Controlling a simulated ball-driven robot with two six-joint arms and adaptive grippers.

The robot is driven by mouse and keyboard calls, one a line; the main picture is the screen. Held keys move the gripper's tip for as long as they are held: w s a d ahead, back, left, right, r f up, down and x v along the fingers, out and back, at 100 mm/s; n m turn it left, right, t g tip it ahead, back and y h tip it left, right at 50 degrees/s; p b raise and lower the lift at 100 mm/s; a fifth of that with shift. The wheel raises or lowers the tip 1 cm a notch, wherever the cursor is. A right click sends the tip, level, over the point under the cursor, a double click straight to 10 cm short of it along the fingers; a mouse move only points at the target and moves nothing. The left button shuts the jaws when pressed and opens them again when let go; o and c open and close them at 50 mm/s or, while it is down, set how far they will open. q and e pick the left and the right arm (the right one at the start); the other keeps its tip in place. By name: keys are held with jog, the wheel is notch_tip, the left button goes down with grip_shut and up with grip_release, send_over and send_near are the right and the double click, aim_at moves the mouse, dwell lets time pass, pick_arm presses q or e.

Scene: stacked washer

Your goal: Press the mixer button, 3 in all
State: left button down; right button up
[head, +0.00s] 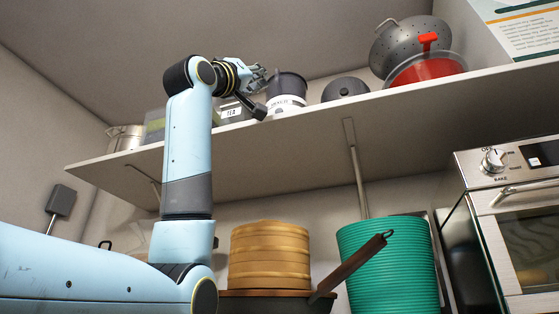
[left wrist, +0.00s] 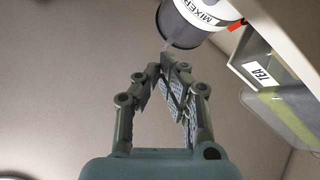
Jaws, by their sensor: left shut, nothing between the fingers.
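The mixer (head: 287,86) is a dark canister with a white label band, standing on the high shelf. In the left wrist view it shows at the top (left wrist: 195,22), tilted in the picture, with "MIXER" on its band. My left gripper (head: 262,76) is raised at shelf height, just left of the mixer in the head view. In the left wrist view its fingers (left wrist: 168,62) converge, shut and empty, with the tips overlapping the mixer's dark end. I cannot tell whether they touch it. No button can be made out clearly. My right gripper is not in view.
A tea box (head: 232,112) stands on the shelf (head: 300,143) left of the mixer. A dark round-topped item (head: 345,89), a red bowl (head: 425,72) and a grey colander (head: 410,42) stand to the right. Below are steamer baskets (head: 270,255), a green ribbed pot (head: 388,270) and an oven (head: 525,230).

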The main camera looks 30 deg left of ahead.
aim_at(279, 111)
pick_arm(q)
jog(key=w+a+p, duration=0.2)
jog(key=w, duration=0.5)
jog(key=shift+w, duration=0.2)
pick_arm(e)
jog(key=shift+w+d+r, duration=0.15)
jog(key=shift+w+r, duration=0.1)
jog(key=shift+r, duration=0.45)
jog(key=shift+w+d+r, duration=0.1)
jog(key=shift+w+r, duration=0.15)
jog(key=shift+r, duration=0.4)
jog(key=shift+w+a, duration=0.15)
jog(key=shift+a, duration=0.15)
pick_arm(q)
jog(key=shift+w+p, duration=0.4)
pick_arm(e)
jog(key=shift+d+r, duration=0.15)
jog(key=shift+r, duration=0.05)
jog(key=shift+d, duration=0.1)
pick_arm(q)
jog(key=shift+w+a+y, duration=0.15)
jog(key=shift+w+y, duration=0.1)
jog(key=shift+y, duration=0.05)
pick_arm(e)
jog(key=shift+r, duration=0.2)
